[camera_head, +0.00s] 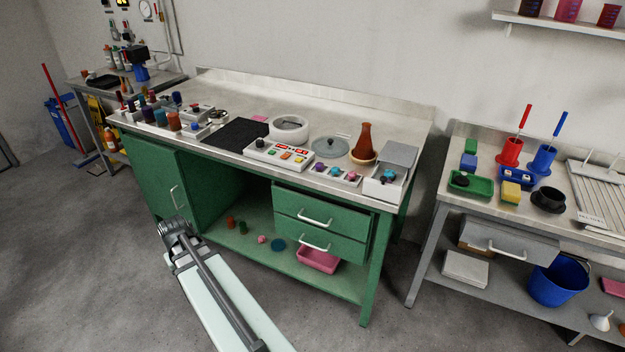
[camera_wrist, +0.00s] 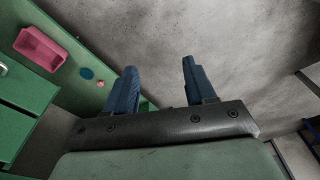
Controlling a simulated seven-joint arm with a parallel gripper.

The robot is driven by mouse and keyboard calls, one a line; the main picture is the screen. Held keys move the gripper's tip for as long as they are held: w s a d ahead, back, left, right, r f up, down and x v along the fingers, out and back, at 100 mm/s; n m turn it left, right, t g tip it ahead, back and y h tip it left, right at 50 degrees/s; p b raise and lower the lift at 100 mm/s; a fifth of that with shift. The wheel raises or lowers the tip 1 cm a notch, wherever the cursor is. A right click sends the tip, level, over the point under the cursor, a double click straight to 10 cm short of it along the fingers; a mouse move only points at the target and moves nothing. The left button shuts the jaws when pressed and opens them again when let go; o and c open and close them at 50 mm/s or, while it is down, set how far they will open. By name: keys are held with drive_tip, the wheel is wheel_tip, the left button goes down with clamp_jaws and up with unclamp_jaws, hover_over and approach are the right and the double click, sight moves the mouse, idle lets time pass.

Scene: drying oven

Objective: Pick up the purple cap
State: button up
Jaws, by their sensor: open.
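On the green bench's worktop, a small rack (camera_head: 343,180) near the front right edge holds small coloured caps. The one at its left end looks like the purple cap (camera_head: 320,168); it is small and its colour is hard to tell. A teal one and a pink one sit to its right. My gripper (camera_wrist: 159,68) shows in the wrist view with its two blue fingers apart and nothing between them. It points towards the floor beside the bench's lower shelf. The purple cap is not in the wrist view. In the head view my arm shows low in front of the bench, away from the rack.
The green bench (camera_head: 330,282) has a lower shelf with a pink tray (camera_head: 318,259), also in the wrist view (camera_wrist: 40,48), and a blue disc (camera_wrist: 87,73). A button panel (camera_head: 278,154) and a brown flask (camera_head: 365,142) stand near the rack. The floor in front is clear.

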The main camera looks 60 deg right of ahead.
drive_tip(key=s+d+r+m+h, duration=0.15)
drive_tip(key=s+d+r, duration=0.35)
drive_tip(key=d, duration=0.5)
drive_tip(key=s+d+r+m, duration=0.3)
drive_tip(key=s+d+r, duration=0.25)
drive_tip(key=d, duration=0.45)
drive_tip(key=s+d+r+m+h, duration=0.1)
drive_tip(key=s+d+r+m, duration=0.1)
drive_tip(key=s+d+r, duration=0.6)
drive_tip(key=s+d+r+m+h, duration=0.15)
drive_tip(key=s+d+r, duration=0.3)
drive_tip(key=s, duration=0.45)
drive_tip(key=s+d+r+m+y, duration=0.1)
drive_tip(key=s+d+r+m, duration=0.15)
drive_tip(key=s+d, duration=0.5)
drive_tip(key=s+d+r+m+h, duration=0.1)
drive_tip(key=s+d+r, duration=0.3)
drive_tip(key=s, duration=0.6)
drive_tip(key=shift+g, duration=0.3)
drive_tip(key=x, duration=0.7)
drive_tip(key=shift+w+f, duration=0.1)
drive_tip(key=shift+f, duration=0.05)
drive_tip(key=shift+x, duration=3.1)
drive_tip(key=shift+w+a, duration=0.15)
drive_tip(key=shift+a, duration=0.05)
drive_tip(key=c, duration=0.8)
